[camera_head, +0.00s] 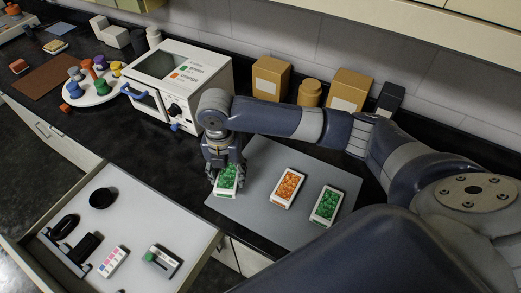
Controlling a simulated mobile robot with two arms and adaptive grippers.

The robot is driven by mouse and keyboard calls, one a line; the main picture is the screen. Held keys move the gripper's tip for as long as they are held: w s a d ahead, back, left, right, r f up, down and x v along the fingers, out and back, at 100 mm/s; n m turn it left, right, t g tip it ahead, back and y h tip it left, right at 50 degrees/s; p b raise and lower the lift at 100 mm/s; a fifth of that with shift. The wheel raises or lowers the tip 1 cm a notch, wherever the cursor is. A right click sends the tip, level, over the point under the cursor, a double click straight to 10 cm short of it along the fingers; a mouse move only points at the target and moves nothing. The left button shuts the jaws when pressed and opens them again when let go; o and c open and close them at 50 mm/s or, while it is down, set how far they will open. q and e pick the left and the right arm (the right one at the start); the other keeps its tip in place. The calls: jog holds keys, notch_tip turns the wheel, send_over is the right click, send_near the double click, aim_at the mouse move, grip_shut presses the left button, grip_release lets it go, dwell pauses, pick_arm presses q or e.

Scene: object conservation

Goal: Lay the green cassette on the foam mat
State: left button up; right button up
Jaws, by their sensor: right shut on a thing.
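My right gripper (227,172) points down and is shut on a green cassette (226,182), a white tray-like case with green contents. It is at the left edge of the grey mat (262,215). I cannot tell whether the cassette touches the mat or is just above it. An orange cassette (287,188) lies on the middle of the mat, apart from the held one. A second green cassette (326,205) lies on the mat to the right of the orange one. My left gripper is not in view.
A white machine (178,80) with green and orange labels stands behind left. A round white tray (95,92) holds coloured pieces. An open drawer (125,215) in front holds small items.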

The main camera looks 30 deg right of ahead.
jog(key=p, duration=0.2)
send_over(255, 169)
jog(key=a, duration=0.2)
jog(key=shift+s+f, duration=0.15)
jog(key=shift+f, duration=0.1)
jog(key=shift+d+f, duration=0.1)
jog(key=shift+d, duration=0.5)
jog(key=shift+w+d+p, duration=0.25)
jog(key=shift+d+p, duration=0.2)
jog(key=shift+d, duration=0.1)
notch_tip(255, 169, down, 3)
jog(key=shift+a+r+p, duration=0.1)
jog(key=shift+a+p, duration=0.05)
jog(key=shift+p, duration=0.5)
jog(key=shift+f, duration=0.5)
jog(key=shift+f, duration=0.1)
jog(key=o, duration=1.2)
jog(key=shift+c, duration=0.2)
